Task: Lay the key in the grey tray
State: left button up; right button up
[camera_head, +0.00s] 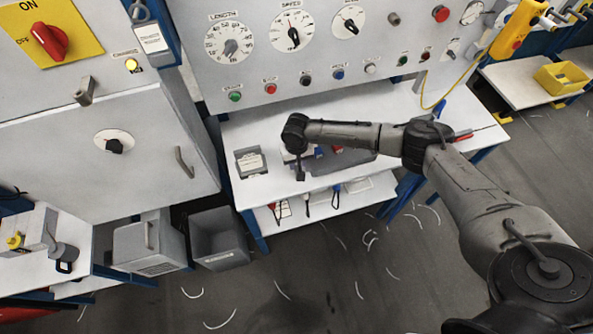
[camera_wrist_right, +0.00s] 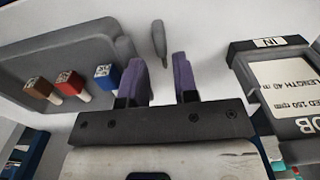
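My right gripper (camera_head: 300,172) is above the white table (camera_head: 400,150), pointing down. In the right wrist view its two purple fingers (camera_wrist_right: 162,82) are apart with nothing between them. The grey tray (camera_wrist_right: 120,48) is left of the fingers; in the head view it (camera_head: 350,168) is partly hidden by my arm. Small pieces with brown (camera_wrist_right: 38,87), red (camera_wrist_right: 69,81) and blue (camera_wrist_right: 106,76) heads and pale stems are at the tray. A slim grey piece (camera_wrist_right: 158,38) lies beyond the fingertips; I cannot tell whether it is the key. My left gripper is not in view.
A dark holder with a white card (camera_head: 250,162) stands left of my gripper; it shows at right in the wrist view (camera_wrist_right: 280,85). The control panel (camera_head: 330,60) rises behind the table. Tools hang below (camera_head: 335,197). A grey bin (camera_head: 218,240) stands on the floor.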

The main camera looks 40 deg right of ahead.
aim_at(297, 169)
jog(key=shift+f, duration=2.9)
grip_shut()
